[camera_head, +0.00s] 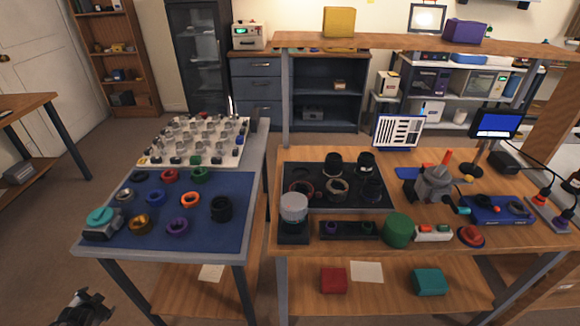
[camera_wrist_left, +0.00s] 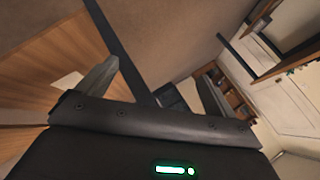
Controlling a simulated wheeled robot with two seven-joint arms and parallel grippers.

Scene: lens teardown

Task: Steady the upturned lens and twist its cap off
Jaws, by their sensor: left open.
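I cannot tell for certain which item is the upturned lens. A short upright cylinder with a pale grey top (camera_head: 293,207) stands on a black base at the front left of the right-hand wooden table. Several dark lens-like parts, one of them a black cylinder (camera_head: 366,163), stand on a dark tray (camera_head: 331,203) behind it. A black ring-shaped part (camera_head: 221,208) sits on the blue mat. My left gripper (camera_head: 82,308) is low at the bottom left, off the tables. In the left wrist view its fingers (camera_wrist_left: 155,85) are apart and empty. My right gripper is out of view.
The blue mat (camera_head: 150,192) on the left table holds several coloured rings and a teal-topped device (camera_head: 102,222). A white board (camera_head: 212,152) of small parts lies behind. A green cylinder (camera_head: 397,230) and grey machine (camera_head: 432,185) stand on the wooden table. A shelf crosses above it.

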